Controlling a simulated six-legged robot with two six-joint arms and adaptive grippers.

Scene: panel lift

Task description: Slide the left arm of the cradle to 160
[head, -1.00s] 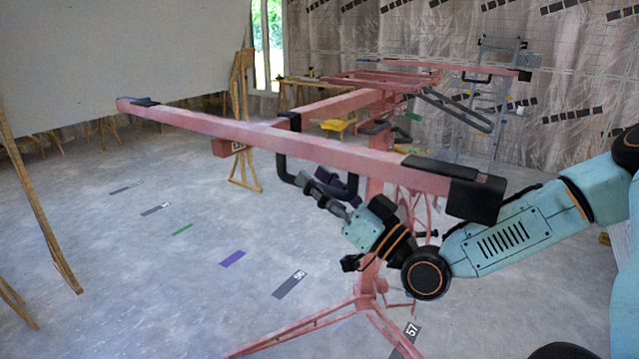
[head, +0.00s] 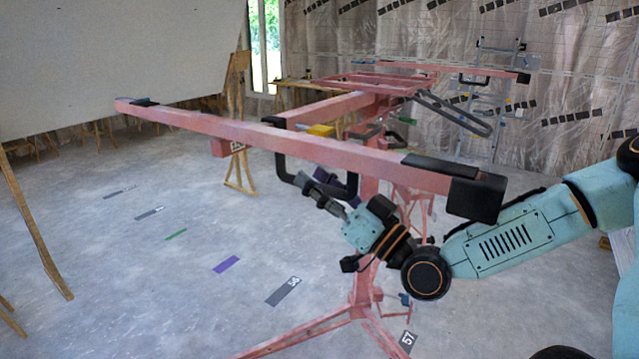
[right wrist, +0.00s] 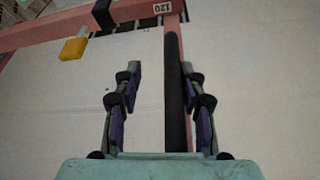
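The cradle's left arm (head: 225,128) is a long pink bar with black end pads, running across the head view. It crosses a pink beam (head: 340,105) that leads back to the mast. A black U-shaped handle (head: 282,168) hangs under the arm. My right gripper (head: 318,190) is at this handle. In the right wrist view the fingers of my right gripper (right wrist: 160,100) are apart, with the black handle bar (right wrist: 174,90) lined up between them, nearer the right finger. A "120" label (right wrist: 162,7) shows at the top there. My left gripper is out of view.
A yellow latch (head: 320,130) sits by the beam behind the arm. The pink mast (head: 366,205) stands on spread legs (head: 300,333). A white panel (head: 110,55) fills the upper left. Wooden trestles (head: 238,120) stand behind. The floor at left is open, with coloured marks.

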